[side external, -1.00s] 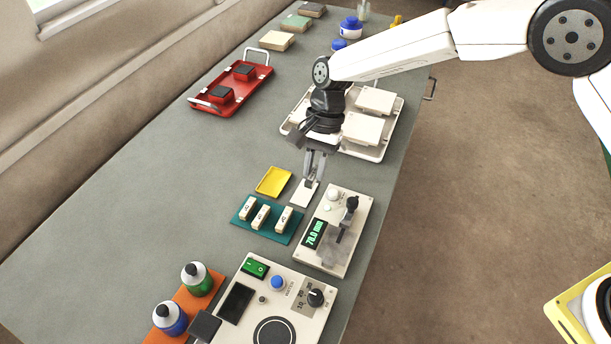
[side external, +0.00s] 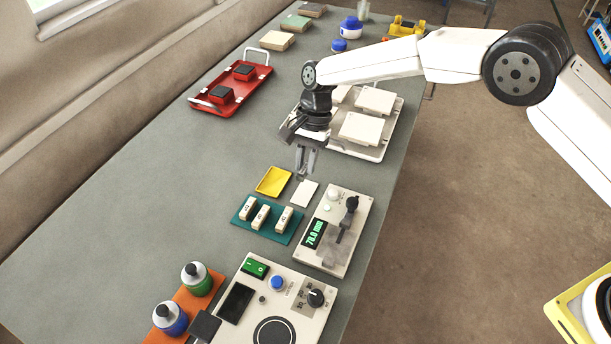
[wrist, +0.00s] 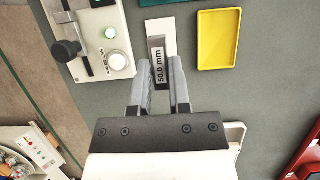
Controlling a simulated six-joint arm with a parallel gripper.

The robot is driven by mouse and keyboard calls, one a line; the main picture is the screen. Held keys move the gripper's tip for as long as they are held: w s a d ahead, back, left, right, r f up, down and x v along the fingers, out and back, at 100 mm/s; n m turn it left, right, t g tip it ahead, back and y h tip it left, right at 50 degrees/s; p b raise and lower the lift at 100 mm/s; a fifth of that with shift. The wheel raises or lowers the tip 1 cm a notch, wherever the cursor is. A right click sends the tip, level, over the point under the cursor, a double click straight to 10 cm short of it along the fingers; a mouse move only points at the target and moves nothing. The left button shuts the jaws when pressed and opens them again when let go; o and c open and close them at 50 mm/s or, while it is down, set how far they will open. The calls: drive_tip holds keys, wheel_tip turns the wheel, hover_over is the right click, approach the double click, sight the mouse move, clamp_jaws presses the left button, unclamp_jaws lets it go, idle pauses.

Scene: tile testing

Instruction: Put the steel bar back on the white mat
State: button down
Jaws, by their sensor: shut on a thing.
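The steel bar (wrist: 159,64), marked "50.0 mm", is between the two fingers of my gripper (wrist: 160,75) in the wrist view, and the gripper is shut on it. In the side view my gripper (side external: 303,174) points down just behind the white mat (side external: 306,194); the bar is barely visible there. The white mat (wrist: 160,24) also shows in the wrist view, bare where visible, with the bar's far end overlapping its near edge in the picture. The bar's height above the table is hard to tell.
A yellow tray (side external: 274,181) lies left of the mat. A teal mat (side external: 247,228) with white labelled blocks and a gauge reading "70.0 mm" (side external: 337,215) stand in front. A white tray with pale tiles (side external: 379,152) is behind on the right.

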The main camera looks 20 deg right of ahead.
sight(304, 193)
drive_tip(key=shift+f, duration=2.9)
drive_tip(key=shift+f, duration=0.35)
drive_tip(key=shift+c, duration=0.5)
unclamp_jaws()
drive_tip(key=shift+r, duration=0.15)
drive_tip(key=shift+r, duration=2.9)
